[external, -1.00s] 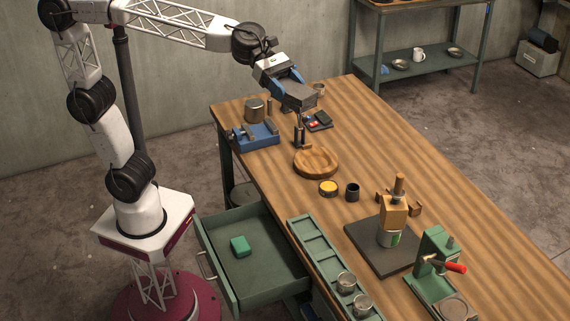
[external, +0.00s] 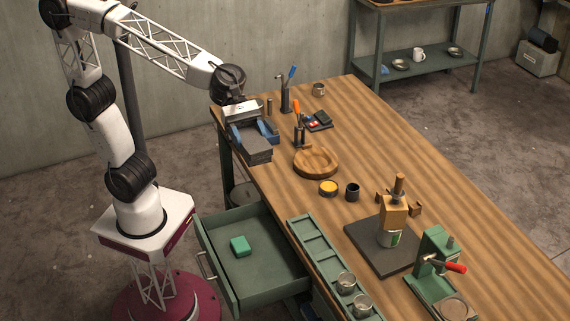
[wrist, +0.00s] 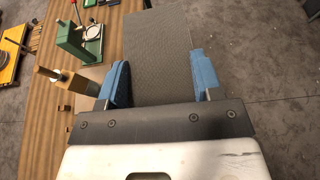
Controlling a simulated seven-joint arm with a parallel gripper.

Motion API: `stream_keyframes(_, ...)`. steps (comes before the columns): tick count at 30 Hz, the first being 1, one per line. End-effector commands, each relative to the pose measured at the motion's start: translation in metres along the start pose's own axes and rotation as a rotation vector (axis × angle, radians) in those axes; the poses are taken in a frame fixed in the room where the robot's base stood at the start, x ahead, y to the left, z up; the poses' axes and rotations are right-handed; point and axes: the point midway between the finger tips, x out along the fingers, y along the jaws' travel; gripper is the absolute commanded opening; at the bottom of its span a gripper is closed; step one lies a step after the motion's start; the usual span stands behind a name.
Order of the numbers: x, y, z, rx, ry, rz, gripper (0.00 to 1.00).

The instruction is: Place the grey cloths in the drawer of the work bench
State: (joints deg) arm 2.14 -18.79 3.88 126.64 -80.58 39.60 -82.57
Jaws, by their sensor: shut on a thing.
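My gripper (external: 253,136), with blue fingers, is shut on the grey cloths (external: 258,154), which look like a flat folded stack. It holds them above the left edge of the bench, up and to the right of the open drawer. In the wrist view, the grey cloths (wrist: 160,55) extend forward between the blue fingers (wrist: 162,84). The green drawer (external: 275,284) of the work bench (external: 400,165) is pulled out at the bench's left side. A small green block (external: 240,246) lies inside it, with bare floor around it.
A round wooden dish (external: 316,163), a yellow tin (external: 328,188) and a dark cup (external: 352,191) stand on the bench. A green tray (external: 318,252) with metal cups lies along the bench edge beside the drawer. A green press (external: 433,257) stands at the front right.

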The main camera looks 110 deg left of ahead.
Motion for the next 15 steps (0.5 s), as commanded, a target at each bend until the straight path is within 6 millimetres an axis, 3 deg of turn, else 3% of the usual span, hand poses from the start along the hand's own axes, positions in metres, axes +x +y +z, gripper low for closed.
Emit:
stream_keyframes(3, 0.019, 0.000, -0.046, -0.007, 0.006, -0.001, 0.35)
stream_keyframes(15, 0.075, 0.000, -0.181, -0.009, 0.006, -0.001, 0.35)
